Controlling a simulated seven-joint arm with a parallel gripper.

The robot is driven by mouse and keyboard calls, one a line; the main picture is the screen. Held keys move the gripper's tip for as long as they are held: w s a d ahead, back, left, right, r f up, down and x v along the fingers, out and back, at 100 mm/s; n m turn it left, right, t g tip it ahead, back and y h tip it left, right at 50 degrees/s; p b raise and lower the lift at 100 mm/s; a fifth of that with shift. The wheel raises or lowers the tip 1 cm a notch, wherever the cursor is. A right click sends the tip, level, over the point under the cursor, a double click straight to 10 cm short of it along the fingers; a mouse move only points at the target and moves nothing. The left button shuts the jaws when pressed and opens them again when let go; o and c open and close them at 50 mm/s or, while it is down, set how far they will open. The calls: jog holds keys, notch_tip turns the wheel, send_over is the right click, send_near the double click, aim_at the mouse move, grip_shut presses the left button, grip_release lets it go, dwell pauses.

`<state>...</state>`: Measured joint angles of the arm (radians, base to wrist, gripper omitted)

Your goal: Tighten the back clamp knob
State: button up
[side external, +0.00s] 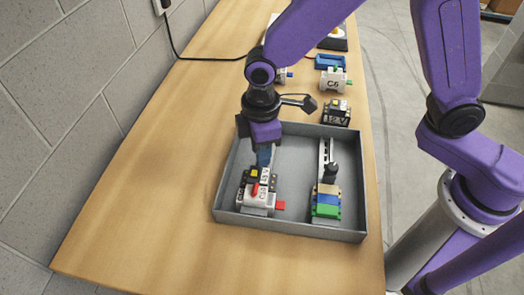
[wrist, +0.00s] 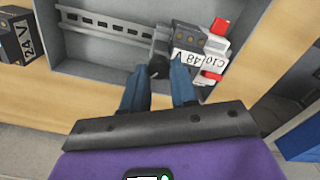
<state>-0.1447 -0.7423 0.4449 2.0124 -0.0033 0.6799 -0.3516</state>
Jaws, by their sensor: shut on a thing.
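My gripper (side external: 264,158) reaches down into the grey tray (side external: 290,232) over the left rail. In the wrist view its two blue fingers (wrist: 158,76) are closed on either side of a black clamp knob (wrist: 158,66), which sits on the metal rail (wrist: 105,22) against the end of a module row. That row holds a dark 48 V module (wrist: 188,38) and a white C10 breaker (wrist: 214,50) with red parts; in the side view the C10 breaker (side external: 256,197) is at the row's front end. The gripper hides the knob in the side view.
A second rail at the tray's right carries another black knob (side external: 330,173) and a tan, blue and green terminal stack (side external: 326,203). Behind the tray stand a 24 V block (side external: 336,112), a C6 breaker (side external: 334,81) and a blue part (side external: 330,62). The table's left side is clear.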

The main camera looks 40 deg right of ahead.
jog(key=m, duration=0.4)
jog(key=shift+s+a+m, duration=0.1)
jog(key=shift+s+m, duration=0.3)
jog(key=m, duration=0.4)
jog(key=shift+m, duration=0.3)
jog(key=o, duration=1.5)
jog(key=shift+w, duration=0.15)
jog(key=shift+w+r, duration=0.1)
jog(key=shift+r, duration=3.4)
